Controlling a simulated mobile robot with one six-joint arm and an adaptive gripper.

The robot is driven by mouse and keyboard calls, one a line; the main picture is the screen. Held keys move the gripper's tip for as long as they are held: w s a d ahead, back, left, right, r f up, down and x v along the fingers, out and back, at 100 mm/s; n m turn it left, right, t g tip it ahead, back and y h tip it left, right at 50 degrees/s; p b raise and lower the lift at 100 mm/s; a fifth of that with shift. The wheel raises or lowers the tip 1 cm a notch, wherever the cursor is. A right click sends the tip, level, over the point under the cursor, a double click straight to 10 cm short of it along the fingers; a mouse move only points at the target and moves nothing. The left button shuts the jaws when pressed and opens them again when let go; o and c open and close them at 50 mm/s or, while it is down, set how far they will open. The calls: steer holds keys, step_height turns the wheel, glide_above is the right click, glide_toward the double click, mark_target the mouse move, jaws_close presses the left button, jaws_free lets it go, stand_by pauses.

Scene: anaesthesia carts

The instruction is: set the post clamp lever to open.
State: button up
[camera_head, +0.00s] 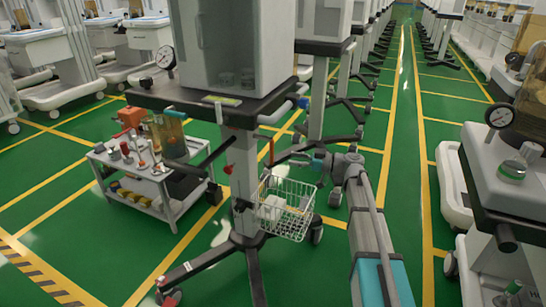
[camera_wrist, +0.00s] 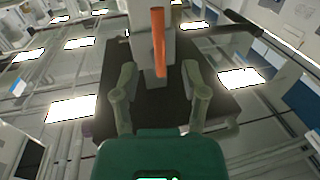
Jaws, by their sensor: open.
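An orange lever (camera_wrist: 159,42) shows in the wrist view, long and narrow, in front of the pale post (camera_wrist: 150,18) under a dark cart top. In the head view the white post (camera_head: 243,165) stands under the cart, and a thin red-orange piece (camera_head: 271,150) at its right side looks like the same lever. My gripper (camera_wrist: 159,88) is open and empty. Its fingers stand to the left and right of the lever's line, with the lever beyond them; contact does not show. In the head view my gripper (camera_head: 297,158) is right of the post, small and partly unclear.
A white wire basket (camera_head: 286,208) hangs on the post just below my gripper. The dark cart top (camera_head: 215,102) with a gauge (camera_head: 165,57) is above. A grey trolley (camera_head: 150,180) with loose items stands left. Green floor at the right is partly clear.

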mark_target(272, 156)
steer(key=shift+w+a, duration=0.2)
steer(key=shift+a, duration=1.1)
steer(key=shift+w+a, duration=0.2)
steer(key=shift+a, duration=1.1)
steer(key=shift+w+a, duration=0.2)
steer(key=shift+a, duration=1.1)
jaws_close()
